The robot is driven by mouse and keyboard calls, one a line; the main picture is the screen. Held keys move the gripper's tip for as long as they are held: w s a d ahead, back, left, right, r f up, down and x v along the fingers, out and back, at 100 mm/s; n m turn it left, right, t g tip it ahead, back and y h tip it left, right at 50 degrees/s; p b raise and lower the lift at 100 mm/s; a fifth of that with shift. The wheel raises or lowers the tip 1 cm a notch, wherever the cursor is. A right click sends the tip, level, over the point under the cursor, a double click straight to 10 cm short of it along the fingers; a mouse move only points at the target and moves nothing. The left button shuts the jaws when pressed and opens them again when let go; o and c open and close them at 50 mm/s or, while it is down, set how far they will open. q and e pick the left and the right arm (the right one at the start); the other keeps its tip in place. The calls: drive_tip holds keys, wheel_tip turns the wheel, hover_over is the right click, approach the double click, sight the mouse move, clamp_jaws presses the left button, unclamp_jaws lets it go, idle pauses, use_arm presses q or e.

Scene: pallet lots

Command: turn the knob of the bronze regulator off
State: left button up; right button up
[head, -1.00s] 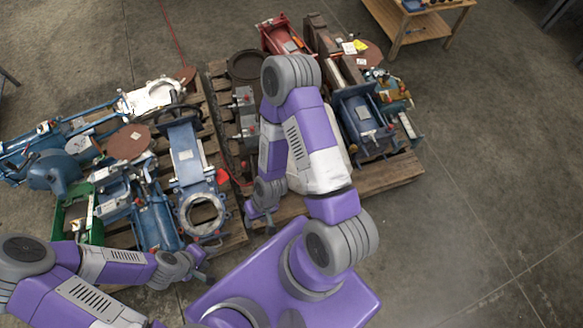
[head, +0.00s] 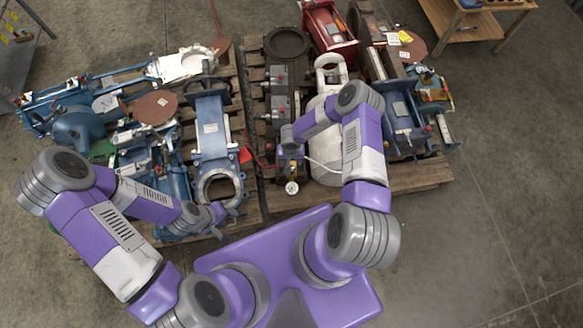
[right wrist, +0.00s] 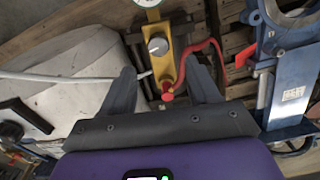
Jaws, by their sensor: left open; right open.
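The bronze regulator (right wrist: 162,72) shows in the right wrist view as a yellow-gold upright body, with a round grey knob (right wrist: 158,46) on its face and a white dial gauge (right wrist: 148,2) at the top edge. A red fitting (right wrist: 167,97) and red hose are at its lower end. My right gripper (right wrist: 164,80) is open, its fingers apart to either side of the regulator in that view; contact is not visible. In the head view the gauge (head: 291,188) shows just below my right gripper (head: 288,143), which hides most of the regulator. My left gripper (head: 216,212) is over the left pallet's front.
A white cylinder (head: 325,172) stands beside the regulator, with a white hose crossing it. A blue valve (head: 211,140) lies to the left on the pallet. Red and blue machinery crowds the pallets (head: 418,178).

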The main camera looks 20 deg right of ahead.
wheel_tip(320, 180, down, 8)
drive_tip(key=b, duration=0.3)
drive_tip(key=shift+d, duration=0.1)
drive_tip(key=shift+c, duration=0.3)
drive_tip(key=c, duration=1)
